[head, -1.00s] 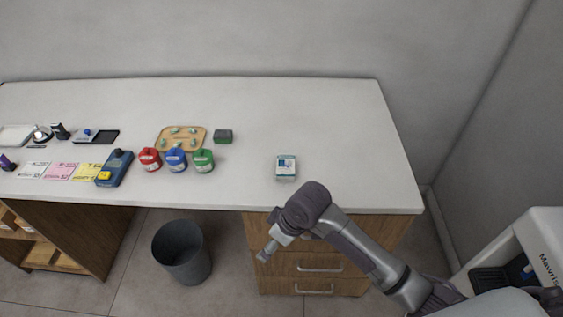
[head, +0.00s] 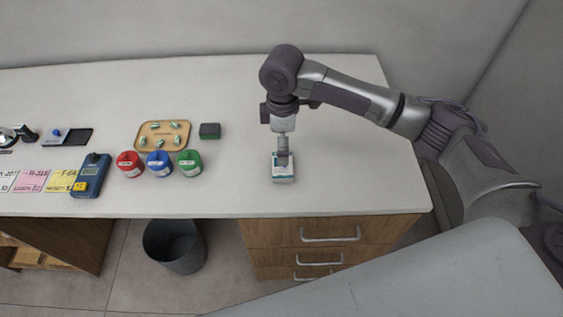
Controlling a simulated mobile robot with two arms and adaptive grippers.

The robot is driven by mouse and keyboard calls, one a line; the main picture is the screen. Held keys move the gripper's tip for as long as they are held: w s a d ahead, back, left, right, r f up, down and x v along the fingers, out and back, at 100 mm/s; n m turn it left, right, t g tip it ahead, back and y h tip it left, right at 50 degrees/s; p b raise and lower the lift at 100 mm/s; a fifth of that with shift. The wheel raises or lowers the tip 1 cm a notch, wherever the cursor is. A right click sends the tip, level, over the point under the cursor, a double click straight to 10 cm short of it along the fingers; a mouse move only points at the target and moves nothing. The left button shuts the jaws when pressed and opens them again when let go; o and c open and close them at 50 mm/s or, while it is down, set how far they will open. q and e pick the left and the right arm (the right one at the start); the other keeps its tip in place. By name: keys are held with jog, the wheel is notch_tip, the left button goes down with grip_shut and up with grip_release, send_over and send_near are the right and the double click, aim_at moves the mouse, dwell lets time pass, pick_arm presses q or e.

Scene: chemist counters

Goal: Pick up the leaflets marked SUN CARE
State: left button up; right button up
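A small white and teal block, which looks like the stack of leaflets (head: 284,179), lies on the counter near its front edge. Its marking is too small to read. My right gripper (head: 283,160) comes down from above, with its fingertips at the stack's back part, covering some of its top. I cannot tell whether the fingers touch it or how far apart they are. My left gripper is not in view.
Left of the stack are green (head: 189,164), blue (head: 159,164) and red (head: 130,164) containers, a wooden tray (head: 143,143) and a dark green block (head: 210,131). A blue device (head: 91,176) stands further left. A bin (head: 175,247) is on the floor. The counter around the stack is clear.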

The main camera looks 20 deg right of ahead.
aim_at(282, 167)
notch_tip(282, 167, down, 3)
jog(key=shift+f, duration=0.1)
jog(key=f, duration=0.1)
jog(key=f+p, duration=0.1)
jog(key=f, duration=0.1)
jog(key=shift+w+d, duration=0.1)
jog(key=shift+w, duration=0.1)
notch_tip(282, 167, down, 2)
jog(key=shift+f+p, duration=0.2)
jog(key=shift+p, duration=0.25)
jog(key=shift+w+f, duration=0.1)
jog(key=shift+f, duration=0.25)
jog(key=shift+c, duration=0.2)
jog(key=c, duration=1)
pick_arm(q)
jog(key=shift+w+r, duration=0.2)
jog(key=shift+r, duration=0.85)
